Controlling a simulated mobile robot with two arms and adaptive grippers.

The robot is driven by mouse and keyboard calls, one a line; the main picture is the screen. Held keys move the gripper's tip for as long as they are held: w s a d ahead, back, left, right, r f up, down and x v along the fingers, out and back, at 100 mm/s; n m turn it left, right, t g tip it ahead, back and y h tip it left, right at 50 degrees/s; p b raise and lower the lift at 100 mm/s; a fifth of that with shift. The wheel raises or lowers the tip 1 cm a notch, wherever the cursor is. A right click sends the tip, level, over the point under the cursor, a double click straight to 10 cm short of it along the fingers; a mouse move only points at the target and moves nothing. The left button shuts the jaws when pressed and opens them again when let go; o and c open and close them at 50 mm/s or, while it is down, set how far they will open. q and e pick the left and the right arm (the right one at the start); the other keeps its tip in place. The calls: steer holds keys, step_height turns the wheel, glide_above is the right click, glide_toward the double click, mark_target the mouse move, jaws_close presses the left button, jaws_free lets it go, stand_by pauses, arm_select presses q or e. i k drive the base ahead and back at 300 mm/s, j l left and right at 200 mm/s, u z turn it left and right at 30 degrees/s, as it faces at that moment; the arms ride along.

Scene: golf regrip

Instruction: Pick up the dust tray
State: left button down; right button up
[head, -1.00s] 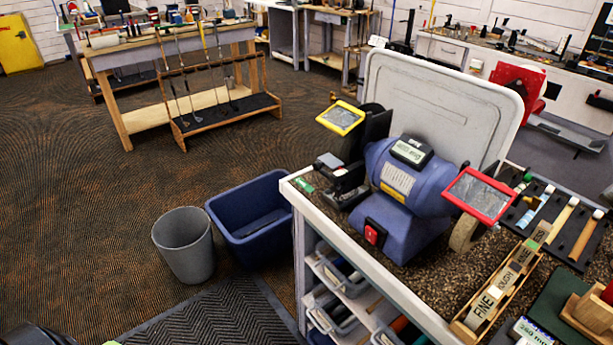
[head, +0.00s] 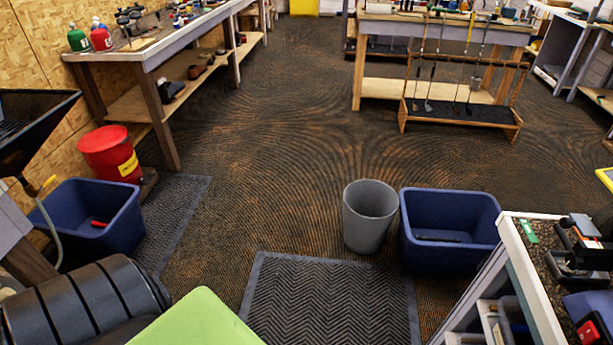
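I cannot tell any thing in the head view as the dust tray for certain. A blue tub (head: 405,250) stands on the carpet right of the middle, with a dark flat shape (head: 440,239) inside it. A second blue tub (head: 122,226) at the left holds a small red thing (head: 98,223). A black, sloped, tray-like hopper (head: 35,125) shows at the left edge, partly cut off. Neither of my grippers is in view.
A grey bin (head: 368,225) stands beside the right tub. A black mat (head: 330,300) lies in front. A red can (head: 108,155) stands at left. A bench corner (head: 530,275) juts in at lower right. A club rack (head: 460,112) stands at the back. The middle carpet is clear.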

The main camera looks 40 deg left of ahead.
mark_target(568, 250)
steer(key=u, duration=0.8)
steer(key=z, duration=0.4)
steer(key=i+j+z, duration=0.15)
steer(key=z, duration=0.25)
steer(key=i+j+z, duration=0.2)
steer(key=z, duration=0.15)
steer(key=i+j+z, duration=0.15)
steer(key=z, duration=0.25)
steer(key=i+j+z, duration=0.1)
steer(key=j+z, duration=0.3)
